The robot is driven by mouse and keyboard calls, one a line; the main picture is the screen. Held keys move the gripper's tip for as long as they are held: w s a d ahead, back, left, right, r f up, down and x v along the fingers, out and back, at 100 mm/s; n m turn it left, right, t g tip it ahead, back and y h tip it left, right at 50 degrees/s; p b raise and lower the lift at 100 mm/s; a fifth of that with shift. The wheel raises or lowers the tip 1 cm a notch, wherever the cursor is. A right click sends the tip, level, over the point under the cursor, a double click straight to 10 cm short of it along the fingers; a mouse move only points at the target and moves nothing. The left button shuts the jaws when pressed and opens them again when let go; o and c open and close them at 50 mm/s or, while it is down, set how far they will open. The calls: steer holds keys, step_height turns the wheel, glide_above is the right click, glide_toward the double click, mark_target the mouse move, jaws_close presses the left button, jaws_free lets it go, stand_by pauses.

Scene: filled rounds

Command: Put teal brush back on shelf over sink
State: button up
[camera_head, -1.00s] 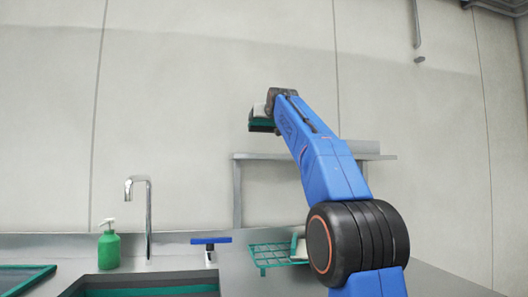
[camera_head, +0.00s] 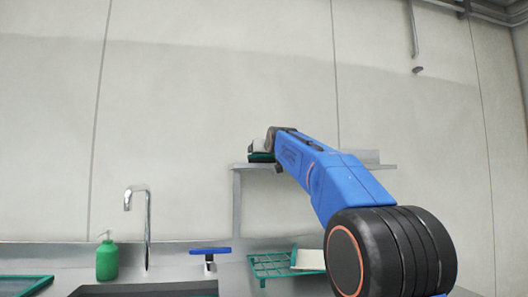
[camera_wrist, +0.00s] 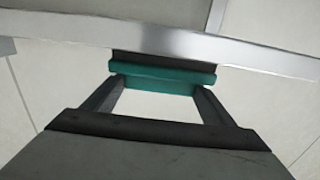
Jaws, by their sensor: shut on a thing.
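My gripper (camera_wrist: 155,88) is shut on the teal brush (camera_wrist: 170,74), which spans across both fingers in the wrist view. In the head view the brush (camera_head: 262,157) shows as a small teal and dark block at the end of my arm, at the left part of the grey shelf (camera_head: 238,168). The shelf's metal edge (camera_wrist: 60,30) crosses the wrist view just beyond the brush. The brush is at about shelf-top height; I cannot tell whether it touches the shelf. My arm hides the shelf's middle. The sink (camera_head: 150,288) is at the lower left.
A green soap bottle (camera_head: 107,261), a chrome tap (camera_head: 148,225) and a blue-handled fitting (camera_head: 210,252) stand along the counter. A teal wire rack (camera_head: 272,266) with a pale object (camera_head: 308,258) sits below the shelf. A pipe (camera_head: 414,35) hangs at upper right.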

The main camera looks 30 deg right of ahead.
steer(key=shift+f, duration=0.15)
steer(key=o, duration=1.2)
steer(key=v, duration=1.7)
steer(key=shift+s, duration=0.2)
steer(key=shift+a, duration=0.1)
